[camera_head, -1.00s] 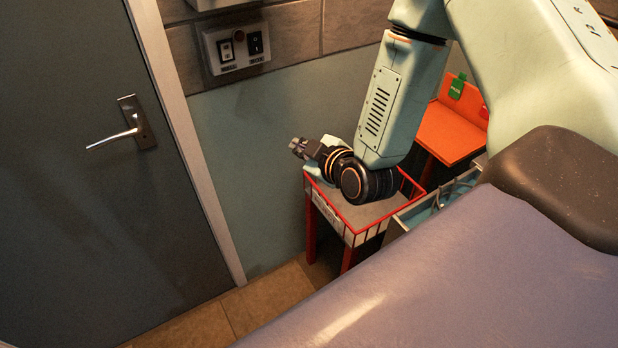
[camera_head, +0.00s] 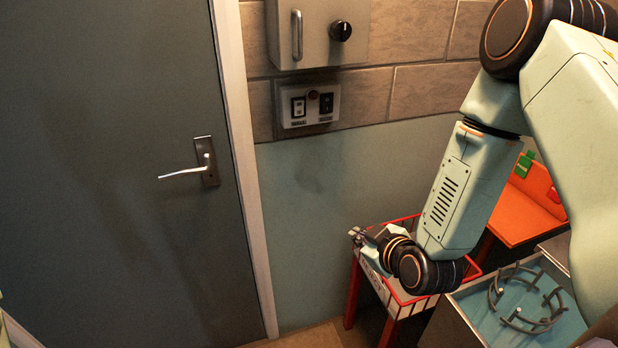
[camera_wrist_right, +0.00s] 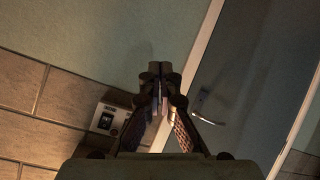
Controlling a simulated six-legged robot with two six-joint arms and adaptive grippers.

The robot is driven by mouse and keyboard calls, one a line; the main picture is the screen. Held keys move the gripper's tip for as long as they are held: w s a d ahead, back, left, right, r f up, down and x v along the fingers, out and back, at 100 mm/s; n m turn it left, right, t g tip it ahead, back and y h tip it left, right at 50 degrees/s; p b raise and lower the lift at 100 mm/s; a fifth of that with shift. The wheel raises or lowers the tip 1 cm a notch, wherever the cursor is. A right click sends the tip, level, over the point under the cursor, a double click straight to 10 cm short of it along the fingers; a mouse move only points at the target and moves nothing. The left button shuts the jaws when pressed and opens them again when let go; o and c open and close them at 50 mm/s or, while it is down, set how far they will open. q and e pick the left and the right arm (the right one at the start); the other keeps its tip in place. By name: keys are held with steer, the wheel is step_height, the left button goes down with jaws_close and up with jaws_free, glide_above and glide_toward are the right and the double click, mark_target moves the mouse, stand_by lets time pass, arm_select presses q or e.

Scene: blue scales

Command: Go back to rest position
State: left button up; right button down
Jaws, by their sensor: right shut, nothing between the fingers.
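My right gripper (camera_head: 357,236) is at the end of my pale green right arm, low in front of the wall and over the red-rimmed basket table (camera_head: 398,309). In the right wrist view its fingers (camera_wrist_right: 160,72) meet at the tips and hold nothing. The fingers point towards the wall and the grey door (camera_wrist_right: 255,75). My left gripper is not in view.
The grey door (camera_head: 110,150) with a lever handle (camera_head: 190,172) fills the left. A switch panel (camera_head: 309,106) and a wall box (camera_head: 318,32) are above. An orange stand (camera_head: 520,212) and a tray with a ring-shaped rack (camera_head: 525,298) are at right.

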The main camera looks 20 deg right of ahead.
arm_select(q)
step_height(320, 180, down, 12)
steer(key=b, duration=1.2)
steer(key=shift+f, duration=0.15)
arm_select(e)
steer(key=s+a+f+m+g, duration=0.2)
steer(key=s+f+g, duration=0.3)
steer(key=s+f, duration=0.8)
steer(key=s+a+f+m+g, duration=0.3)
steer(key=s+f+g, duration=0.3)
steer(key=s+f, duration=0.7)
steer(key=s, duration=0.4)
steer(key=shift+a+f+m+g, duration=0.3)
steer(key=shift+f, duration=0.1)
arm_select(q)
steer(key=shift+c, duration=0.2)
